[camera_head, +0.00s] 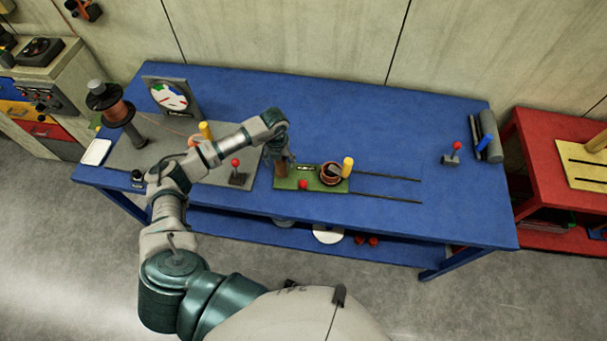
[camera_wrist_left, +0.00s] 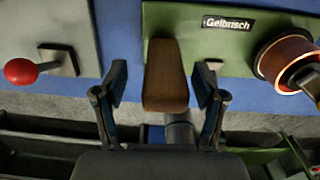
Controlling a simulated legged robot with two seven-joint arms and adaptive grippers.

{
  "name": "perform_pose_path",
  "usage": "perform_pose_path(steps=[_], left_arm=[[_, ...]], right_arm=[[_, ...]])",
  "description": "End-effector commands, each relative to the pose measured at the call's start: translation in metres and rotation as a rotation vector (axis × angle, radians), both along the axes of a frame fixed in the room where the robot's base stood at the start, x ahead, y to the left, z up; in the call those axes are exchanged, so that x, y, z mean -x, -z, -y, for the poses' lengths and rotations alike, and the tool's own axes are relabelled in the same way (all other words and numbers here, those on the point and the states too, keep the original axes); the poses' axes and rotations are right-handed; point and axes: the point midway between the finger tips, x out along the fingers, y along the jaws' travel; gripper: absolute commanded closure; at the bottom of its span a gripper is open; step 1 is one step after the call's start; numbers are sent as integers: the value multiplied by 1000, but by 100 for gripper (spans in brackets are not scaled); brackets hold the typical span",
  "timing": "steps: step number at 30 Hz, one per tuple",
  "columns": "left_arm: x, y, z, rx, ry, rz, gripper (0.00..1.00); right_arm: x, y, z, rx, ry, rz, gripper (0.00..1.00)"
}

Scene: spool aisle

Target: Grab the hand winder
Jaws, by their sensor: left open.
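The hand winder (camera_head: 313,186) has a flat green base carrying a copper-coloured spool, a yellow knob and a red knob. It stands on the blue table, and its green base with a "Gelbrisch" label also fills the upper right of the left wrist view (camera_wrist_left: 218,48). A brown wooden handle (camera_wrist_left: 167,70) sits at its left end. My left gripper (camera_head: 282,160) is open over that end. In the left wrist view its two fingers stand on either side of the wooden handle, with visible gaps. My right gripper is not in view.
A grey plate with a red-knobbed lever (camera_head: 235,170) lies just left of the winder. A large copper spool (camera_head: 117,112) and a round dial (camera_head: 170,95) stand further left. Two dark rails (camera_head: 385,177) run right. The blue table's (camera_head: 400,130) right half is mostly clear.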

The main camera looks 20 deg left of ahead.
Motion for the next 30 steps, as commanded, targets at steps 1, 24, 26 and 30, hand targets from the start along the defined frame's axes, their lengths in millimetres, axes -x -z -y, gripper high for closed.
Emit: perform_pose_path(steps=[1, 24, 26, 30], left_arm=[[0, 0, 1, 0, 0, 1, 29], [-1, -2, 0, 2, 0, 3, 100], [-1, -3, 0, 2, -1, 3, 100], [-1, -11, 0, 1, -1, 6, 100]], right_arm=[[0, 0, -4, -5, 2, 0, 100], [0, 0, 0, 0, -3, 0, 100], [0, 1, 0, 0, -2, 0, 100], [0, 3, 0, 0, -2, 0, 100]])
